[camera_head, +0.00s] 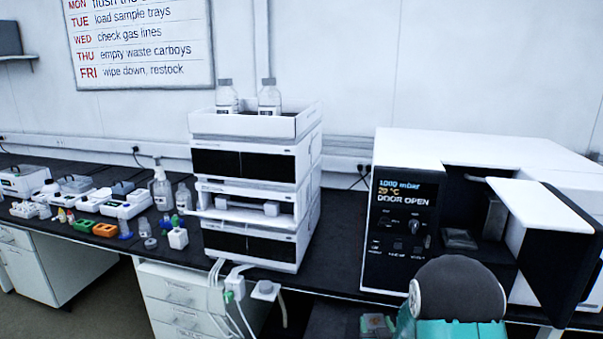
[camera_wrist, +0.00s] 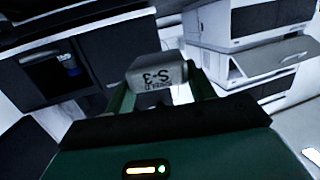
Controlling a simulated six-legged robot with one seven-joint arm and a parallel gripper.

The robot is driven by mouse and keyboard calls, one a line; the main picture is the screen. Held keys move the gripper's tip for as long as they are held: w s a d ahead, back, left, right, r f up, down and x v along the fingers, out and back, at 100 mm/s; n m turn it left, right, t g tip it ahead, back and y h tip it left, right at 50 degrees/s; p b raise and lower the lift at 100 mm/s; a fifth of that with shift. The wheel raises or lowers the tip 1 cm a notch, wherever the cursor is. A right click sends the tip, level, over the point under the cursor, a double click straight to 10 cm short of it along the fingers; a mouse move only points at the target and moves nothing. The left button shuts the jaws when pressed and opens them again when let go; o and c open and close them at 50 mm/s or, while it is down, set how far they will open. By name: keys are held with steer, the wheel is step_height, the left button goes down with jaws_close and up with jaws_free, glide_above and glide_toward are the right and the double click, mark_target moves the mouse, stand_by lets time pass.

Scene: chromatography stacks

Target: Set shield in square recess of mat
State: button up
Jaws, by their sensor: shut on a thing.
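The shield (camera_wrist: 157,68) is a grey block with dark lettering that reads "SHIELD S-3" upside down in the wrist view. My gripper (camera_wrist: 160,84) is shut on it, with one green finger on each side. The shield is held out ahead of the wrist, and nothing is seen touching it but the fingers. In the head view neither the gripper's fingers nor the shield can be made out. I cannot make out the mat or its square recess in either view.
A white oven (camera_head: 415,160) reading "DOOR OPEN" stands at the right, its door (camera_head: 550,225) swung out toward me. A white instrument stack (camera_head: 250,155) stands mid-bench. Bottles, racks and boxes crowd the bench at left.

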steer(key=s+a+f, duration=0.4)
steer(key=s+f, duration=0.2)
steer(key=f, duration=0.3)
steer(key=shift+s+a+y, duration=0.15)
steer(key=shift+a+y, duration=0.15)
steer(key=shift+a, duration=0.1)
